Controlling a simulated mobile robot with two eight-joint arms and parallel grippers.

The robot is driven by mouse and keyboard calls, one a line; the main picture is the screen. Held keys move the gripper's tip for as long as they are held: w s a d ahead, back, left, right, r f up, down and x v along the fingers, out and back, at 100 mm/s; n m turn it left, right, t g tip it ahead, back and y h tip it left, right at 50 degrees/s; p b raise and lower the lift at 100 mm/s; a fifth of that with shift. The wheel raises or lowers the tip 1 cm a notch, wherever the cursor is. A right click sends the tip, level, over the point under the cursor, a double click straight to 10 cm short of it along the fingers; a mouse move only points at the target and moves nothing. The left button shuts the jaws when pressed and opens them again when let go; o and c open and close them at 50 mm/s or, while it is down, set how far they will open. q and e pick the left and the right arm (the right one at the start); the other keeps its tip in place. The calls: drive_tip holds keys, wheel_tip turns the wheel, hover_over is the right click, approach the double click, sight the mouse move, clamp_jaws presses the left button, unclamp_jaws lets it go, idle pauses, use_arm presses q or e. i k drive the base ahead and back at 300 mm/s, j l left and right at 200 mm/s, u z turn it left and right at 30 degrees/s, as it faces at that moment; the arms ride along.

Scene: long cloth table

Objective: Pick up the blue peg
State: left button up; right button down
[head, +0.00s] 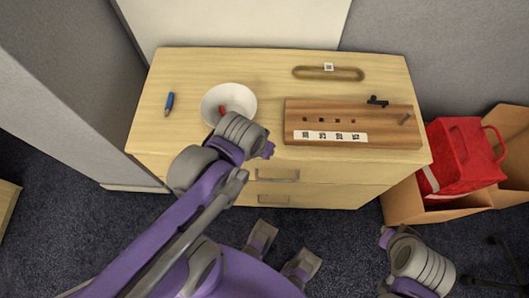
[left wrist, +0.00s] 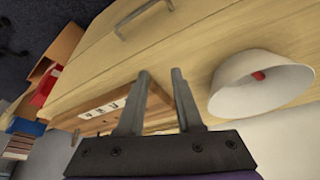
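The blue peg (head: 169,103) lies on the left part of the wooden cabinet top, left of the white bowl (head: 246,94). I do not make it out in the left wrist view. My left gripper (head: 268,151) is at the cabinet's front edge, just right of and in front of the bowl, well away from the blue peg. In the left wrist view its two fingers (left wrist: 160,82) are apart with nothing held between them. My right arm is low at the right in the head view; its gripper (head: 387,238) shows too little to read its fingers.
A red peg (head: 222,110) is in the bowl. A wooden board (head: 300,110) with several holes and a label strip stands right of it, with a black piece (head: 377,101) on it. An oval wooden ring (head: 310,73) lies behind. A red bag (head: 463,155) sits in a cardboard box (head: 405,200).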

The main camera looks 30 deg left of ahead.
sight(171, 95)
drive_tip(key=k+j+u, duration=0.1)
drive_tip(key=u, duration=1.95)
drive_tip(key=j, duration=0.85)
drive_tip(key=i+j, duration=0.15)
drive_tip(key=j, duration=0.7)
